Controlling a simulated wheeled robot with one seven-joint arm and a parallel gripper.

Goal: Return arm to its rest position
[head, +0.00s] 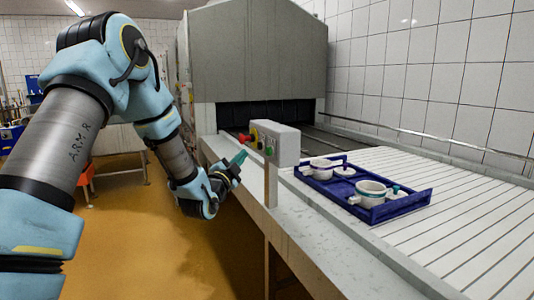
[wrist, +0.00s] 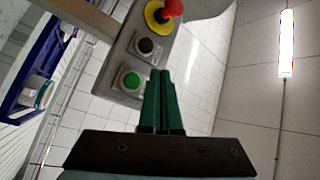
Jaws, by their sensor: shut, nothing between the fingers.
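My gripper (head: 240,158) is at the end of my blue and grey arm, left of a grey control box (head: 280,145) on a post at the counter's edge. In the wrist view, the green fingers of my gripper (wrist: 163,75) are together and hold nothing. The control box also shows in the wrist view (wrist: 167,58), with a green button (wrist: 131,80), a black button (wrist: 146,46) and a red knob on a yellow base (wrist: 165,12). The fingertips appear just in front of the box; I cannot tell whether they touch it.
A blue tray (head: 425,203) with white moulds (head: 369,193) stands on the white slatted conveyor (head: 480,225) to the right. A large grey machine (head: 255,50) stands behind the control box. The yellow-brown floor (head: 150,240) below my arm is mostly clear.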

